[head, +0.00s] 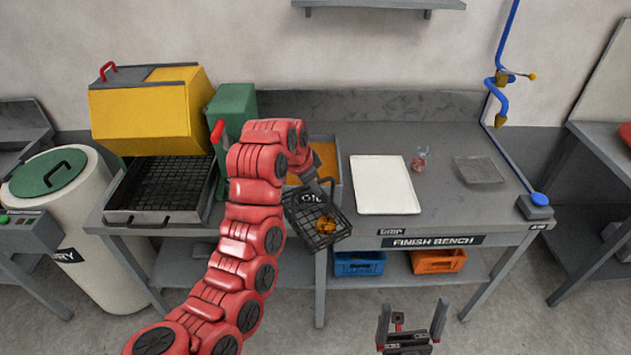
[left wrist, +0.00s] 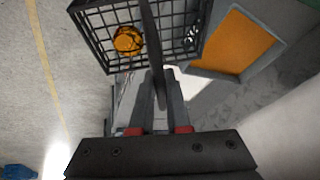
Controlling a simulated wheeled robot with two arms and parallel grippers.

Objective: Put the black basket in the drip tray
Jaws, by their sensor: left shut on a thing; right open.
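The black basket (head: 330,237) is a wire mesh basket with an orange copper-coloured piece (head: 326,225) inside. My left gripper (head: 322,187) is shut on its upright handle and holds it in the air by the bench's front edge. In the left wrist view the basket (left wrist: 190,50) hangs beyond the fingers (left wrist: 160,85), with the handle between them. A flat white tray (head: 385,186), probably the drip tray, lies on the bench to the right of the basket, apart from it. My right gripper (head: 410,322) is open and empty, low in front of the bench.
A tank with an orange inside (head: 327,158) sits behind the basket and also shows in the left wrist view (left wrist: 235,45). A small glass-like object (head: 419,160) stands right of the white tray, with a wire mesh piece (head: 480,170) further right. A yellow-hooded machine (head: 150,115) stands left.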

